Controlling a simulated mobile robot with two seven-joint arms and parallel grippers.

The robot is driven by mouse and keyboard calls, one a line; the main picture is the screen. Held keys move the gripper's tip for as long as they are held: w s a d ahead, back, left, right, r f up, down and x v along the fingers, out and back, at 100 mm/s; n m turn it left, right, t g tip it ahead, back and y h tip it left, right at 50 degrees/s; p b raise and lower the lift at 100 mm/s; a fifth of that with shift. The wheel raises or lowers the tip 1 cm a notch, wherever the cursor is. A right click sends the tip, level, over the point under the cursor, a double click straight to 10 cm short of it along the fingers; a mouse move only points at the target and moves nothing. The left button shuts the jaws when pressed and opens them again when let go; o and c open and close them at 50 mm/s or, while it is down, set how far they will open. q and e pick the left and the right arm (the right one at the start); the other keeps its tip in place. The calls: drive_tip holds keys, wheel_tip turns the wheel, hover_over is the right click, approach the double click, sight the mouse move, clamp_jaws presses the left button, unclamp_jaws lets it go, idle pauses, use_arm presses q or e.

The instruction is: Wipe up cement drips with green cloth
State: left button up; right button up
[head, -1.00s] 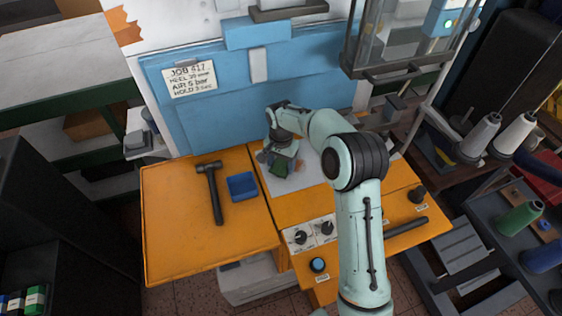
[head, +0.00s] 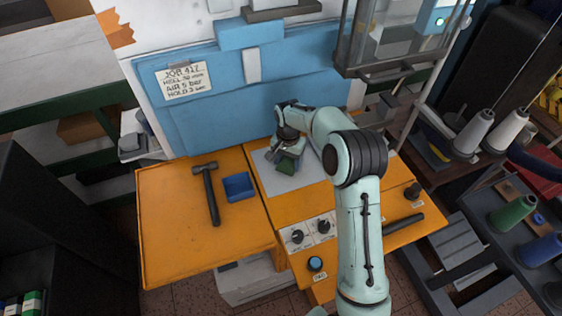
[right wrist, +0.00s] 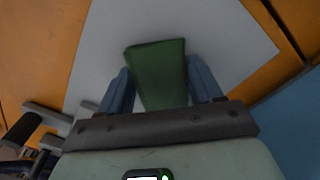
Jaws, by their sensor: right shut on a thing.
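The green cloth (head: 287,168) is in my right gripper (head: 284,160), low over a pale grey plate (head: 276,184) on the orange bench. In the right wrist view the cloth (right wrist: 158,72) hangs between the two blue-grey fingers of the right gripper (right wrist: 160,80), which is shut on it. I cannot tell if the cloth touches the plate. No cement drips can be made out on the visible part of the plate (right wrist: 225,40); the area under the cloth and gripper is hidden. My left gripper is not in view.
A hammer (head: 210,195) and a blue tray (head: 238,187) lie on the bench left of the plate. Knobs (head: 297,237) sit on the front panel. A blue panel (head: 240,105) stands behind, and a glass-sided frame (head: 400,45) hangs at the back right.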

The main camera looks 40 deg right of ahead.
drive_tip(key=shift+s+d+f+p, duration=0.1)
drive_tip(key=shift+s+d, duration=0.1)
drive_tip(key=shift+d, duration=0.45)
drive_tip(key=shift+s+d+p, duration=0.1)
drive_tip(key=shift+s+d, duration=0.15)
drive_tip(key=shift+d, duration=0.4)
drive_tip(key=shift+s+d+f+p, duration=0.1)
drive_tip(key=shift+s+d, duration=0.1)
drive_tip(key=shift+d, duration=0.45)
drive_tip(key=shift+d+r, duration=0.1)
